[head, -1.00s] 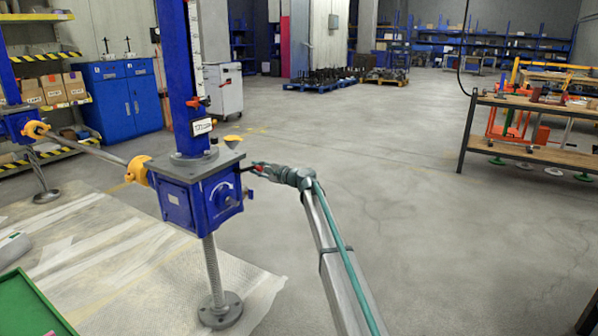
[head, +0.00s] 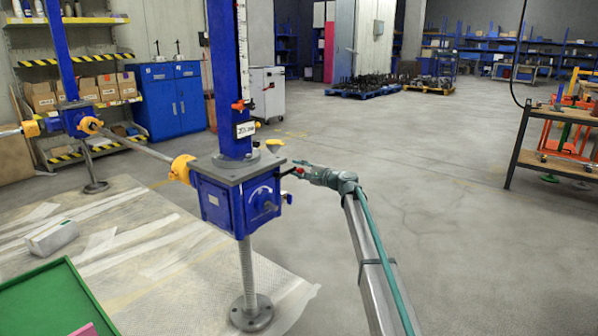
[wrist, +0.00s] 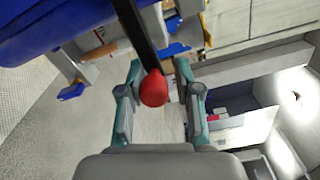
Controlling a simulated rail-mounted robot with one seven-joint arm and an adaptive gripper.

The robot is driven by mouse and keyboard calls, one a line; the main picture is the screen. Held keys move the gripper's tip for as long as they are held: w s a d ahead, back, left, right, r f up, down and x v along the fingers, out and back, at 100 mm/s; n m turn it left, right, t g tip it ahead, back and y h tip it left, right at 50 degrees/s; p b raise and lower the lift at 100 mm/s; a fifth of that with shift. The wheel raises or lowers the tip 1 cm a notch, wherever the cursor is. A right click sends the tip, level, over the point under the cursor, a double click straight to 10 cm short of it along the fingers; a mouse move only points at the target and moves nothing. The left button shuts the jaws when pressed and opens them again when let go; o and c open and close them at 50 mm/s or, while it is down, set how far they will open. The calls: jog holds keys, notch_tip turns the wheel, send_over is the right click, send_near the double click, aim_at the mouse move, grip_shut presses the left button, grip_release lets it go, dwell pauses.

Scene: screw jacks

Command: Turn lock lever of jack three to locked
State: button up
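The near jack has a blue gearbox (head: 235,200) under a blue mast (head: 228,80), on a threaded spindle with a round foot. I cannot read its label well enough to tell its number. The lock lever (wrist: 140,40) is a dark bar ending in a red knob (wrist: 153,88). In the wrist view the knob lies between the two teal fingers of my gripper (wrist: 160,68), with gaps on both sides. My gripper is open around the lever end. In the head view my gripper (head: 300,172) is at the gearbox's right side, where the lever is mostly hidden.
A shaft (head: 136,145) with yellow couplings links the near jack to another blue jack (head: 75,119) at left. A green tray (head: 40,300) is at front left. A blue cabinet (head: 170,100) stands behind. The floor right of my arm is clear.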

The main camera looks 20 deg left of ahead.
jog(key=shift+o, duration=0.8)
jog(key=shift+s+f, duration=0.1)
jog(key=shift+s+d, duration=0.15)
jog(key=shift+d, duration=0.3)
jog(key=v, duration=1.1)
